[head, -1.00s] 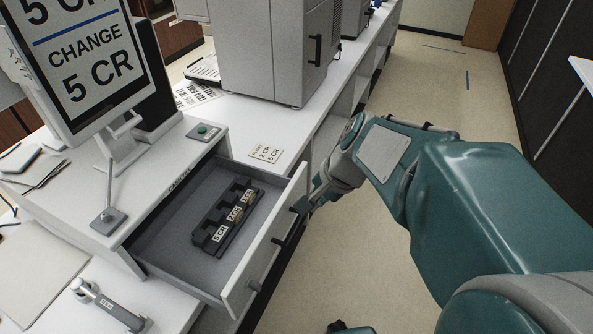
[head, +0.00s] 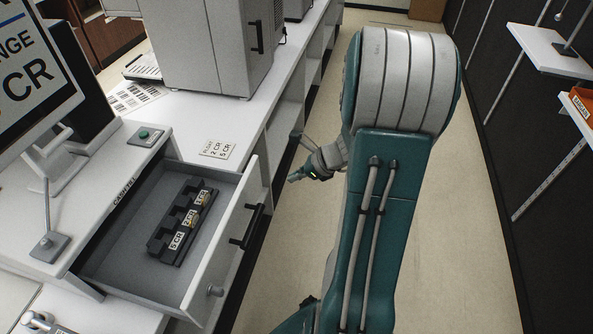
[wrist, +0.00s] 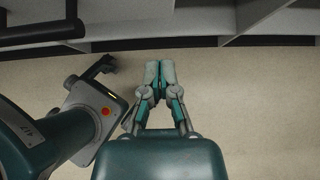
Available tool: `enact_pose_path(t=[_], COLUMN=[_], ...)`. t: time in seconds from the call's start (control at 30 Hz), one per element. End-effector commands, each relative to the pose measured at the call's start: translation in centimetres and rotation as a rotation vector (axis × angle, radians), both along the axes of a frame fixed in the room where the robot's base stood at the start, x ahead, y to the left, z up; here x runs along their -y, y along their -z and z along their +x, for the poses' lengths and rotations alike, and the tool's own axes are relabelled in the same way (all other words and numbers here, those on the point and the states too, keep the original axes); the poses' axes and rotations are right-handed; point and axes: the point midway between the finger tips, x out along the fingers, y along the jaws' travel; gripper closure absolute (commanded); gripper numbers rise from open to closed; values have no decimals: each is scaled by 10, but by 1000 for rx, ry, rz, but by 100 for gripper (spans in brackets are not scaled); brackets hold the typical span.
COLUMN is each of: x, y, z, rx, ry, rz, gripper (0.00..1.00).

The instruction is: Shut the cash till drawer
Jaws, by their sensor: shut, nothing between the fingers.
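The cash till drawer (head: 118,255) stands open in the head view, pulled out from the till body (head: 120,172). Its white front (head: 218,270) carries a black bar handle (head: 247,227) and a small round knob (head: 215,291). A dark coin tray (head: 160,240) with labelled compartments lies inside. My gripper (head: 292,178) is shut and empty, to the right of the drawer front and apart from it, over the aisle. In the wrist view my gripper's fingertips (wrist: 160,72) meet above the pale floor.
A grey machine (head: 205,50) stands on the white counter behind the till. A price card (head: 217,149) lies on the counter beyond the drawer. The aisle floor (head: 450,240) is clear. A white shelf (head: 545,50) and an orange bin (head: 578,105) are at right.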

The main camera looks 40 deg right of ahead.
Motion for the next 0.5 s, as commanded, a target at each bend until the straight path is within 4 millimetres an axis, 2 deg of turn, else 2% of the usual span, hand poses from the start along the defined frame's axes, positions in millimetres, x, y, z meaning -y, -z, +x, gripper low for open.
enact_pose_path(t=[0.3, 0.5], x=[-24, -41], y=[44, 42], z=[34, 58], rx=[-4, 0], ry=[-4, -5], rz=[2, -2], gripper=[100, 100])
